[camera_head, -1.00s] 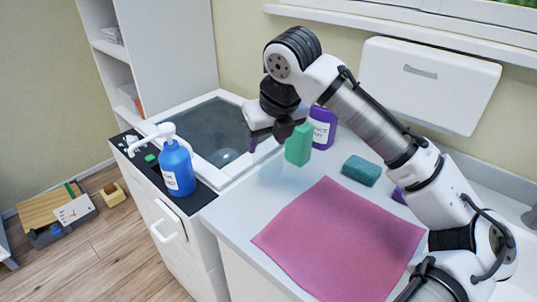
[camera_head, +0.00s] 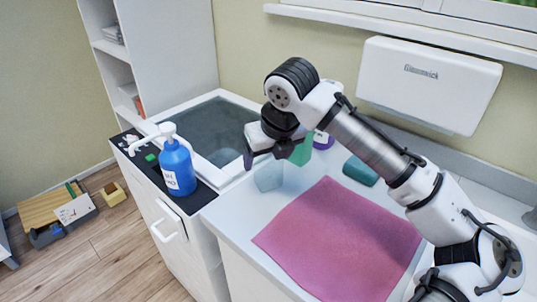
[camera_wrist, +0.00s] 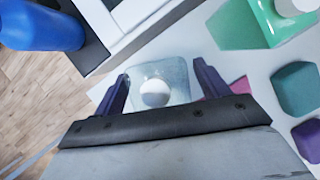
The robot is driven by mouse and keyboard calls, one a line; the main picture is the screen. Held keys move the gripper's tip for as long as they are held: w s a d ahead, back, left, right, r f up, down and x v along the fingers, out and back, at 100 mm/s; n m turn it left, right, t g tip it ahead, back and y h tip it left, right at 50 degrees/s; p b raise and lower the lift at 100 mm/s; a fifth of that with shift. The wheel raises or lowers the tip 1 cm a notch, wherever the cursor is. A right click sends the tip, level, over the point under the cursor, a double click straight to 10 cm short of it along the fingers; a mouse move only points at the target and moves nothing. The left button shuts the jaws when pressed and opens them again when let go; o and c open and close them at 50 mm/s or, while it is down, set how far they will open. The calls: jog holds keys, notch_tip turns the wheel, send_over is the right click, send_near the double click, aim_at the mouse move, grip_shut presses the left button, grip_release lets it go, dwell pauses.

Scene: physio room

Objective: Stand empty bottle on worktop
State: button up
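A clear, see-through bottle with a white cap (camera_wrist: 156,93) is between the fingers of my gripper (camera_wrist: 162,88) in the wrist view, with a gap on each side. In the head view the clear bottle (camera_head: 268,178) shows faintly on the white worktop (camera_head: 232,208), just below my gripper (camera_head: 262,162). It looks upright, though its base is hard to make out. My gripper is open and points down toward it. I cannot tell how far the fingertips reach down beside the bottle.
A teal block (camera_head: 360,170) and pink cloth (camera_head: 338,238) lie to the right. A blue pump bottle (camera_head: 177,167) stands left, beside the sink (camera_head: 205,128).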

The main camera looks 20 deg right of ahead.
jog(key=shift+r, duration=0.1)
jog(key=v, duration=1.2)
